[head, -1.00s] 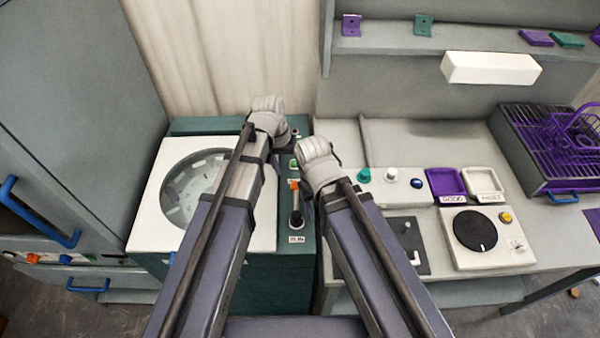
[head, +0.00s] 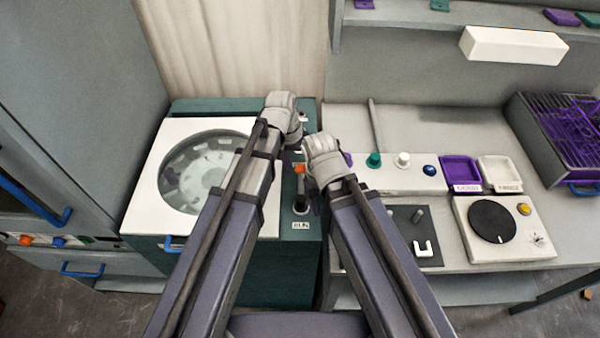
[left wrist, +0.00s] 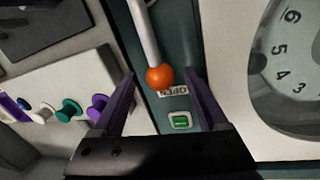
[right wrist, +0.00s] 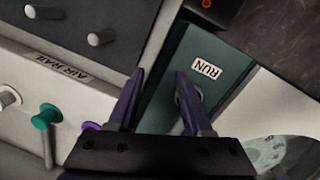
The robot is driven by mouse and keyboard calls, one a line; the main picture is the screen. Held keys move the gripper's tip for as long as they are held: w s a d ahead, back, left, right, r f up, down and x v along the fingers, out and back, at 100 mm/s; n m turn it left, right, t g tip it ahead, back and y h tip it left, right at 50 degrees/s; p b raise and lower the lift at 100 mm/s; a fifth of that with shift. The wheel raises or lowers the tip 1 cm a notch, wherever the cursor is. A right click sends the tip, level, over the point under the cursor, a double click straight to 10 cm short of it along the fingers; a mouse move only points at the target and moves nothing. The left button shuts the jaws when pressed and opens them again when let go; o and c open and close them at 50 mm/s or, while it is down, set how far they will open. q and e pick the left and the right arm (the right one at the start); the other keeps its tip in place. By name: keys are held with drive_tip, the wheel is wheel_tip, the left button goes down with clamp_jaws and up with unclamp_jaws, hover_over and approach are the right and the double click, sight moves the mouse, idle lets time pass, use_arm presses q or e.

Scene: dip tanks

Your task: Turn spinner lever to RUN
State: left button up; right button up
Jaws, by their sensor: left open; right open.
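The spinner lever has an orange ball knob (head: 300,168) on a metal rod, on the dark green panel right of the spinner lid. In the left wrist view the knob (left wrist: 160,77) lies beside the OPEN label (left wrist: 173,91). The RUN label (head: 300,225) is at the panel's near end. My left gripper (head: 285,115) is above the panel; its open fingers (left wrist: 160,85) appear on either side of the knob, not closed on it. My right gripper (head: 325,160) is open and empty, with the RUN label (right wrist: 206,68) beyond its fingers. Both fingertip pairs are hidden in the head view.
The spinner's white lid (head: 147,195) with a round window is left of the lever. A green button (left wrist: 180,121) sits close to the OPEN label. The right bench holds knobs (head: 374,160), a purple tray (head: 461,172) and a black dial (head: 492,222). My two hands are close together.

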use_arm(q)
drive_tip(key=shift+f, duration=0.4)
clamp_jaws()
idle(0.4)
idle(0.8)
